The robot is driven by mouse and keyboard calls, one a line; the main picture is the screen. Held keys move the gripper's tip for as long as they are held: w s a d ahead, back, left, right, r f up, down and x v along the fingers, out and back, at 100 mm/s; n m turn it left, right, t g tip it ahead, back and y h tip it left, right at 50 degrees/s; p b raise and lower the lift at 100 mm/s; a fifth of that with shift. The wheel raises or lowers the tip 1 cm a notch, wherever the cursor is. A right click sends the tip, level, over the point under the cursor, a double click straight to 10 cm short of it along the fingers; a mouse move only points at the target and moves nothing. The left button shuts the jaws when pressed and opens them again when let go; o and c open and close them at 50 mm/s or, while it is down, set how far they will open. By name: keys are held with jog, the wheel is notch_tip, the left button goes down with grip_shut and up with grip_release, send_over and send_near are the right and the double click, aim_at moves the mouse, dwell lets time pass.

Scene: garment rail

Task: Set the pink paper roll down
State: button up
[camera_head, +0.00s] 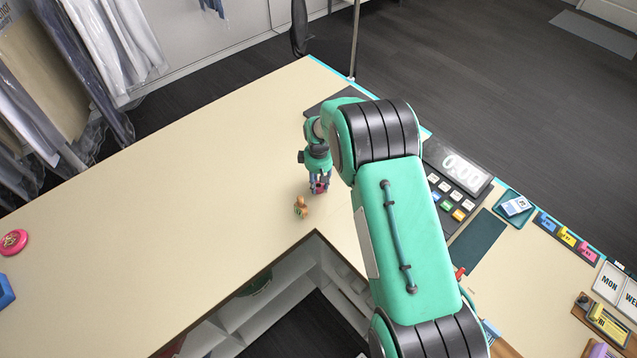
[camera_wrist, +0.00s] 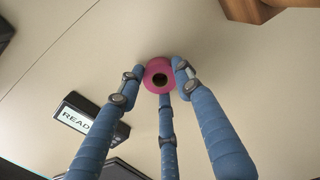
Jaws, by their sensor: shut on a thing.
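The pink paper roll (camera_wrist: 159,75) shows in the wrist view between the blue fingertips of my gripper (camera_wrist: 160,82), its dark core hole facing the camera. My gripper is shut on it. In the head view my gripper (camera_head: 319,187) points down over the cream counter (camera_head: 190,150), near its inner corner, with the pink roll (camera_head: 320,189) small and partly hidden at the fingertips. I cannot tell whether the roll touches the counter.
A small orange-brown object (camera_head: 301,207) stands just left of my gripper. A READY sign (camera_wrist: 84,117) shows in the wrist view. A till (camera_head: 457,183) lies to the right. A pink disc (camera_head: 13,242) sits far left. The counter's middle is clear.

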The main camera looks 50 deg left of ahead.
aim_at(319, 185)
jog(key=shift+f, duration=0.25)
jog(key=o, duration=1.1)
jog(key=shift+r, duration=0.1)
jog(key=shift+r, duration=0.15)
jog(key=shift+r+b, duration=1)
jog(key=shift+r, duration=5)
